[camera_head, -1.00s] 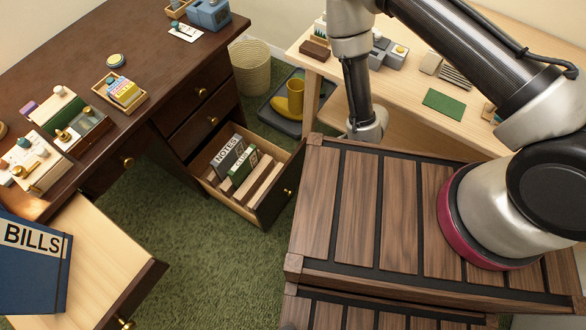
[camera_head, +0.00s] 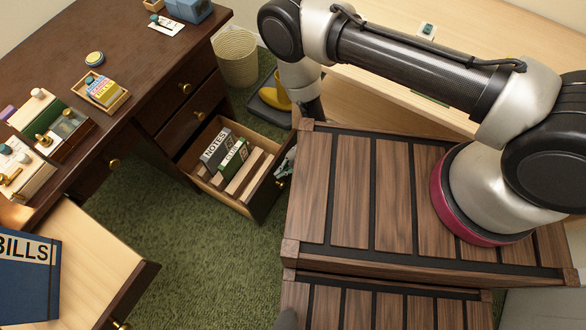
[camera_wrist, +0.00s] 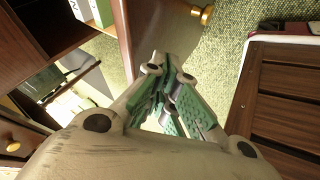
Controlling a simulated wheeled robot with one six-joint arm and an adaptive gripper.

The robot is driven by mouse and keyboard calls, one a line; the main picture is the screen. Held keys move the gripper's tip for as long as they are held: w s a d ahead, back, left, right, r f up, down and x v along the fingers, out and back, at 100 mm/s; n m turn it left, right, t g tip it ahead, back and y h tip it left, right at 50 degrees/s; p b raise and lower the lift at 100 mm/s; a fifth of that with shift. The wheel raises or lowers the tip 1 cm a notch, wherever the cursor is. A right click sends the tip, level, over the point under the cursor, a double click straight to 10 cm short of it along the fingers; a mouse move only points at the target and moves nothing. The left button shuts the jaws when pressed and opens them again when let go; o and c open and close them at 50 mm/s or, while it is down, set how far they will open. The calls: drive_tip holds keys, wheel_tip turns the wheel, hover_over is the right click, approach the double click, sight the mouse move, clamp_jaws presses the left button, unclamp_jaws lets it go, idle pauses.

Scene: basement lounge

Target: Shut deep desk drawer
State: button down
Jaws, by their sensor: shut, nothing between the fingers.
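The deep desk drawer (camera_head: 262,196) stands pulled out at the bottom of the dark wooden desk (camera_head: 130,50). It holds a NOTES binder (camera_head: 216,148), a green-spined binder (camera_head: 234,158) and light wooden dividers. My gripper (camera_head: 284,170) is beside the outer face of the drawer front, partly hidden behind my wooden-slatted base. In the wrist view my gripper (camera_wrist: 165,68) has its green-padded fingers together and empty, close to the drawer front (camera_wrist: 148,25). Contact cannot be told. The brass knob (camera_wrist: 203,14) is to the right of the fingertips.
A wicker basket (camera_head: 236,58) and a tray with a yellow boot (camera_head: 272,92) stand behind the deep drawer. A pale table (camera_head: 380,95) is behind my arm. Green carpet (camera_head: 185,235) is clear between the drawers.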

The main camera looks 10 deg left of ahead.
drive_tip(key=shift+w+a, duration=0.25)
drive_tip(key=shift+a, duration=0.45)
drive_tip(key=shift+a, duration=0.1)
